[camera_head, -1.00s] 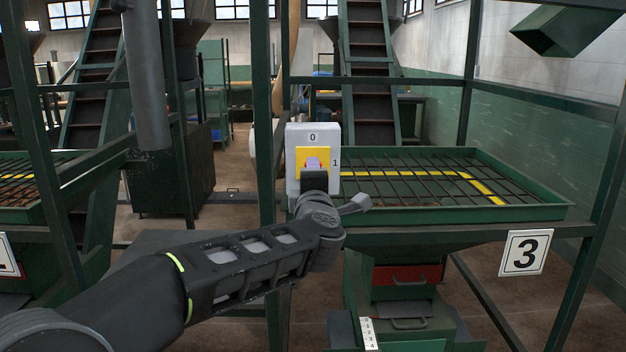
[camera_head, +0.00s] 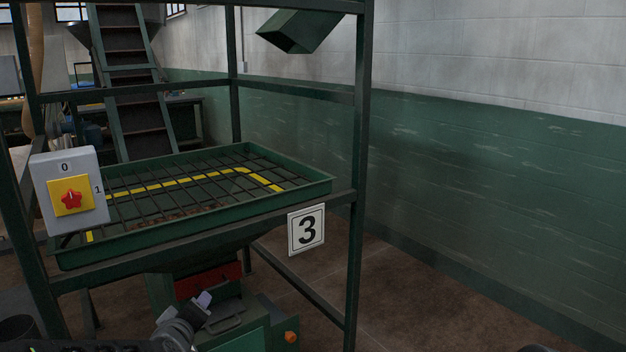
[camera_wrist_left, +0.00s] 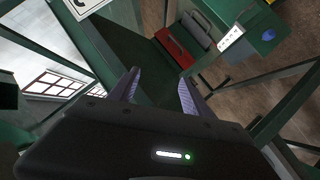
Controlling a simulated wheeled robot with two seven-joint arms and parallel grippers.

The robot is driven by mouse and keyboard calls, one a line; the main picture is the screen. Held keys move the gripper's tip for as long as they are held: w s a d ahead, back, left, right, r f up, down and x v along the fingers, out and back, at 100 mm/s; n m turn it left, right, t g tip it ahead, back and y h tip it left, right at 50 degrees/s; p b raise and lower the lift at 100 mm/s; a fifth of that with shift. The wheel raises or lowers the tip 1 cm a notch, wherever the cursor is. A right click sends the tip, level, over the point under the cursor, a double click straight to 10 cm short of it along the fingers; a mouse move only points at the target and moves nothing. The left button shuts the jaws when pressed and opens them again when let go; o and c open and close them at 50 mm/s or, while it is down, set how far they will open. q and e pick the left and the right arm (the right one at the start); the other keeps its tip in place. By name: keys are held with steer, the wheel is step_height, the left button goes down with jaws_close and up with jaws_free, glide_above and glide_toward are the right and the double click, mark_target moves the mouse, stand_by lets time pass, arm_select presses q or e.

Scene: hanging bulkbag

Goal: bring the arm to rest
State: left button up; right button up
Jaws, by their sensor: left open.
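My left gripper (camera_head: 192,308) is low in the head view, in front of the green machine's lower part. It is below and to the right of the grey switch box (camera_head: 91,157) and apart from it. The wrist view shows its two fingers (camera_wrist_left: 158,92) spread with nothing between them. The switch box carries a red knob (camera_head: 71,199) on a yellow plate, with labels 0 and 1.
A green tray with a bar grid (camera_head: 190,222) stands in a green frame (camera_head: 357,170), with a number 3 sign (camera_head: 306,230) on its front. A red drawer front (camera_wrist_left: 175,46) shows in the wrist view. Open floor (camera_head: 420,315) lies to the right.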

arm_select(q)
steer(key=s+d+f+m+g+h+p, duration=0.1)
steer(key=s+d+f+m+g, duration=0.1)
steer(key=s+d+f, duration=0.4)
steer(key=s+d+f+m+g+h+p, duration=0.1)
steer(key=s+d+f+m+g+h, duration=0.15)
steer(key=f, duration=0.65)
steer(key=s+d+f+m+g+h+p, duration=0.1)
steer(key=s+d+f+m+g, duration=0.1)
steer(key=s+d+f, duration=0.35)
steer(key=s+d+f+g+p, duration=0.1)
steer(key=s+f+g, duration=0.1)
steer(key=s, duration=0.5)
steer(key=s+d+f+m+g+h+p, duration=0.1)
steer(key=s+d+f+g, duration=0.1)
steer(key=s+f, duration=0.3)
steer(key=s+d+f+m+g+p, duration=0.1)
steer(key=s+d+f+g+p, duration=0.1)
steer(key=s, duration=0.7)
steer(key=shift+s+d+f, duration=0.15)
steer(key=shift+s+f, duration=0.1)
steer(key=shift+f, duration=0.5)
steer(key=shift+w, duration=0.1)
steer(key=shift+c, duration=0.2)
